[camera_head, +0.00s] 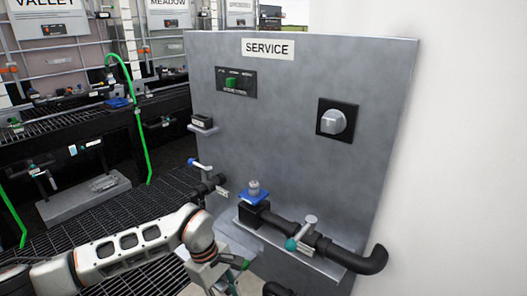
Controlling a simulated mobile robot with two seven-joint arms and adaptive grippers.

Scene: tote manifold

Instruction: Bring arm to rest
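My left arm comes in from the lower left, white and grey. Its gripper (228,282) is at the bottom edge, in front of the lower left of the grey service panel (290,130). It is small and partly cut off by the frame, so I cannot tell whether its fingers are open or shut. No object can be made out in it. It appears below the pipe valve with the blue-white handle (200,164); I cannot tell whether it touches anything. My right gripper is not in view.
Below are a blue-flanged fitting (254,194), black pipes (373,261) and a teal-tipped valve handle (301,233). Racks and a green hose (139,130) stand left; a white wall (470,150) is right.

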